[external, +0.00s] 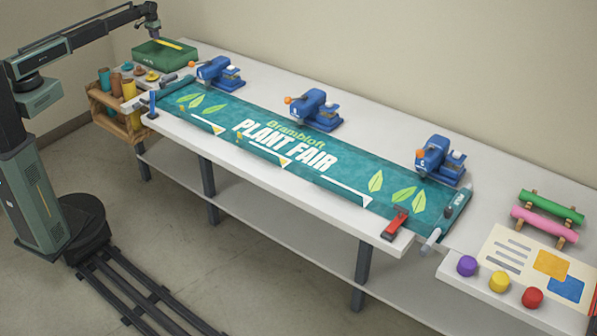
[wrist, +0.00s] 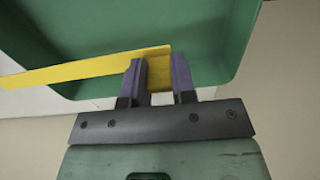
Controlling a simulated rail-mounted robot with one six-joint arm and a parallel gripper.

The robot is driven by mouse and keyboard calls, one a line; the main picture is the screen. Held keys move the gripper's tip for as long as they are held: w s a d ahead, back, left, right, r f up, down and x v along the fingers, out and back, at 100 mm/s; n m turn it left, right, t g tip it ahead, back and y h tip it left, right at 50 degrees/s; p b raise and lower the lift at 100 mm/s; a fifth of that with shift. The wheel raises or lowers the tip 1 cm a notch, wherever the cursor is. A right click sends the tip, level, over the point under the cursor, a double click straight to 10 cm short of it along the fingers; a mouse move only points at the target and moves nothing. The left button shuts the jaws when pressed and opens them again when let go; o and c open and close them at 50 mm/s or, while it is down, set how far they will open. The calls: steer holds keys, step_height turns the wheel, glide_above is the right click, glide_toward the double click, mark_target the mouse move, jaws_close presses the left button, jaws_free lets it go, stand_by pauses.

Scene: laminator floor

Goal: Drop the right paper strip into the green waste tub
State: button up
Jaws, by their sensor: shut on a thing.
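My gripper (external: 156,37) is at the far left end of the bench, over the green waste tub (external: 150,66). In the wrist view, my gripper (wrist: 159,78) is shut on a yellow paper strip (wrist: 85,66). The strip runs left from the fingers, across the tub's opening and past its edge in that view. The strip also shows in the external view (external: 171,44), just above the tub. The tub fills the top of the wrist view (wrist: 205,25). I cannot tell the exact gap between strip and tub.
A teal Plant Fair banner (external: 225,117) lies along the bench, with several blue devices (external: 315,110) behind it. A red clamp (external: 396,223) sits at the banner's right end. A wall runs behind.

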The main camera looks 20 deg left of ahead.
step_height(320, 180, down, 4)
steer(key=b, duration=0.3)
steer(key=shift+f, duration=0.15)
steer(key=o, duration=1)
steer(key=shift+c, duration=0.2)
steer(key=shift+r, duration=0.2)
step_height(320, 180, up, 11)
steer(key=p, duration=1.1)
steer(key=shift+f, duration=0.2)
